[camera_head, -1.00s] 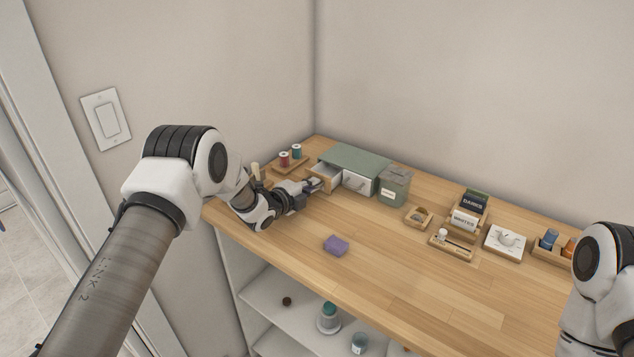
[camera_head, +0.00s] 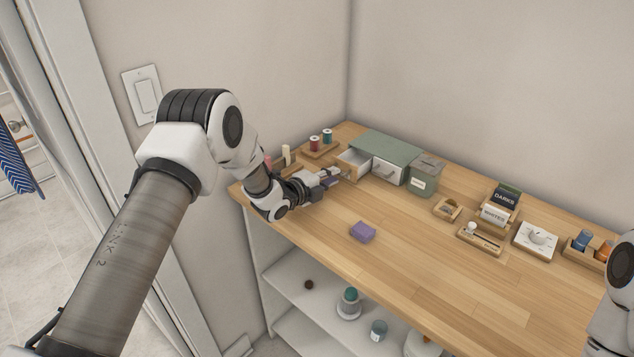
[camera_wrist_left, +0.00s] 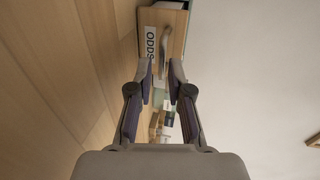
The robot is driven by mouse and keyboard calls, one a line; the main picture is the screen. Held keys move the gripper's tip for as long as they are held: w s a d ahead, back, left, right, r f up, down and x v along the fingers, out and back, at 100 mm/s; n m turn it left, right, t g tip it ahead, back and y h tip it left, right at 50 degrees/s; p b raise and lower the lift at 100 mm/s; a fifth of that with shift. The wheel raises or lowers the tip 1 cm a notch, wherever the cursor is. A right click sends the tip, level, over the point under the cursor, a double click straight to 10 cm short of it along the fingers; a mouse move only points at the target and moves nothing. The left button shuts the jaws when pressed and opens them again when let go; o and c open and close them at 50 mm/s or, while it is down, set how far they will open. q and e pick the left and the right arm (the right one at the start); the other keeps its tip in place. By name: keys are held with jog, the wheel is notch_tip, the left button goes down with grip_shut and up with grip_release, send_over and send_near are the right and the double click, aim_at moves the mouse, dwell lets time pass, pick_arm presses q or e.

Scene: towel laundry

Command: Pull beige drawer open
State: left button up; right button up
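The beige drawer (camera_head: 347,170) stands pulled out of the left bay of the green-topped cabinet (camera_head: 388,147), and its open top shows. In the left wrist view its wooden front (camera_wrist_left: 176,24) carries an "ODDS" label and a curved handle (camera_wrist_left: 165,44). My left gripper (camera_head: 334,174) is just in front of the drawer front. In the left wrist view its two fingertips (camera_wrist_left: 160,72) are apart, with the handle just beyond them and nothing visibly held. My right gripper is out of view; only part of the right arm shows at the right edge.
A second, white-fronted drawer (camera_head: 385,169) is shut beside it. A green jar (camera_head: 425,177) stands to its right, and thread spools (camera_head: 314,143) stand behind to the left. A purple block (camera_head: 362,232) lies on the wooden counter (camera_head: 420,260), whose front middle is mostly clear.

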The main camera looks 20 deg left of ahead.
pick_arm(q)
jog(key=v, duration=0.9)
jog(key=shift+s+a, duration=0.1)
jog(key=shift+s, duration=0.1)
